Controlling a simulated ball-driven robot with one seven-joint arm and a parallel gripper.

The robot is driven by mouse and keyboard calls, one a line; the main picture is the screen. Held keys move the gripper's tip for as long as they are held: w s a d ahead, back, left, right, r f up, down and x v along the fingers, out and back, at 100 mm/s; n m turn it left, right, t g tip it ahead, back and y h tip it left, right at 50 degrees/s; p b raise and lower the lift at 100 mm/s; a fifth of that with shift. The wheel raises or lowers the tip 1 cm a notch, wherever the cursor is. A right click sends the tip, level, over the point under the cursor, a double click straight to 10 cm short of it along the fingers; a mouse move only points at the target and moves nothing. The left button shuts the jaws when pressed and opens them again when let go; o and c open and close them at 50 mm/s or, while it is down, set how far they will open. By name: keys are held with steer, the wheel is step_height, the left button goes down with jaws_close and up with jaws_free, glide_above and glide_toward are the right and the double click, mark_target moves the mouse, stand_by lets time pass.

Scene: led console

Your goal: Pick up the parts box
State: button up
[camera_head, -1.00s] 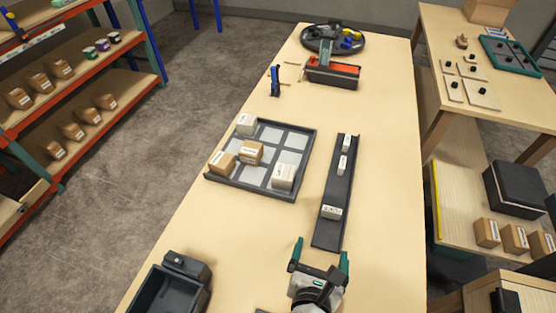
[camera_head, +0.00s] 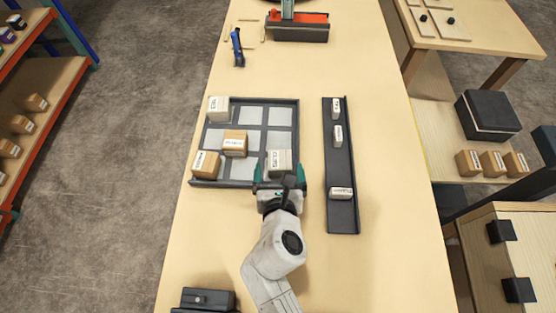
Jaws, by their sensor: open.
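A white labelled box (camera_head: 279,160) stands in the near right part of the dark gridded tray (camera_head: 242,101). My gripper (camera_head: 279,174) is open, its green-tipped fingers at the near side of this box, one toward each side. I cannot tell whether they touch it, and its near lower part is hidden. Two brown boxes, one in the middle left (camera_head: 235,143) and one at the near left corner (camera_head: 205,163), and another white box (camera_head: 218,108) at the far left also sit in the tray. Which one is the parts box is not clear.
A dark narrow rail (camera_head: 341,218) with three small white boxes lies right of the tray. A red-and-grey toolbox (camera_head: 297,28) and a blue tool (camera_head: 237,46) lie farther off. A dark bin (camera_head: 205,299) is at the near left. The tabletop beyond the tray is mostly clear.

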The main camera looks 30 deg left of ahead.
mark_target(280, 161)
steer(key=shift+x, duration=2.75)
steer(key=shift+d+f, duration=0.15)
steer(key=c, duration=1.1)
